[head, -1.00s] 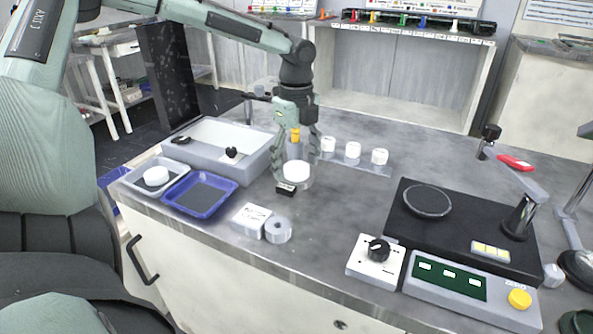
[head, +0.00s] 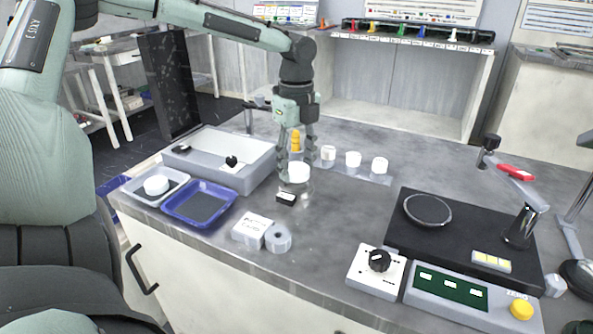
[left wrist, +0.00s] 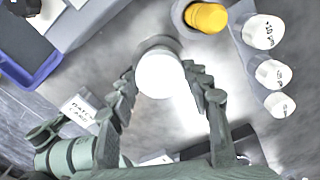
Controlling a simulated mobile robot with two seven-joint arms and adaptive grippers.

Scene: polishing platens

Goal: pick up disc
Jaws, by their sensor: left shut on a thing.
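A round white disc (head: 298,172) is at the middle of the bench, on or just above a pale round stand that I see only in part. In the left wrist view the disc (left wrist: 160,74) is between the fingers, with a grey cylinder partly hidden behind it. My left gripper (head: 296,163) points down and is shut on the disc, one finger on each side; its fingers also show in the left wrist view (left wrist: 161,77). Another white disc (head: 156,185) lies in a pale tray (head: 128,189) at the left. My right gripper is not in view.
A yellow-topped bottle (head: 296,140) and several white labelled jars (head: 353,159) stand close behind the gripper.

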